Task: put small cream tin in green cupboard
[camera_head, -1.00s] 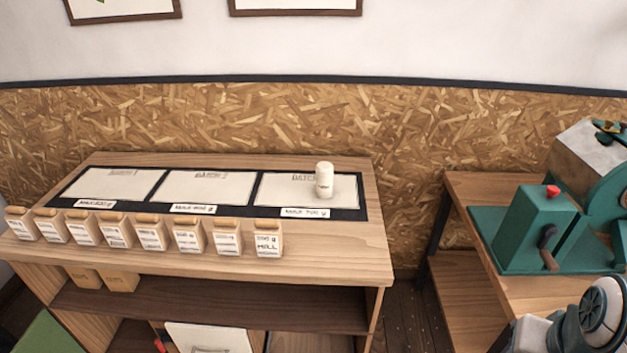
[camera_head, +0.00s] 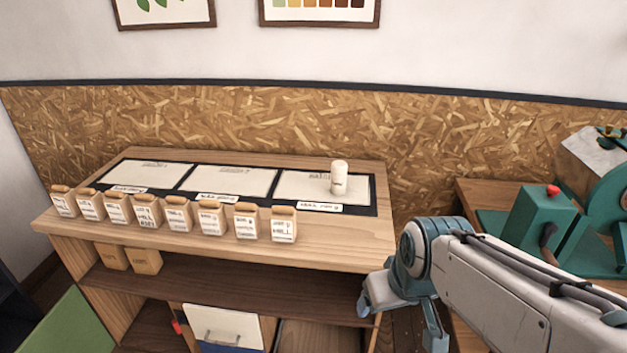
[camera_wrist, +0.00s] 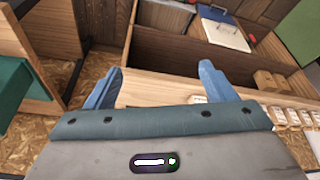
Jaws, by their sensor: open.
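A small cream tin (camera_head: 339,178) stands upright on the right-hand pale mat at the back right of the wooden counter. My gripper (camera_head: 404,322) is in front of the counter's right end, lower than the tin and apart from it. In the wrist view my gripper (camera_wrist: 158,78) is open, with nothing between its fingers. A green panel (camera_head: 55,325) shows at the lower left, and a green panel also shows in the wrist view (camera_wrist: 299,30). I cannot tell whether it belongs to the green cupboard; no cupboard interior shows.
Several labelled bags (camera_head: 178,215) line the counter's (camera_head: 240,250) front edge. A green machine (camera_head: 540,220) stands on a wooden bench at the right. A narrow gap separates bench and counter.

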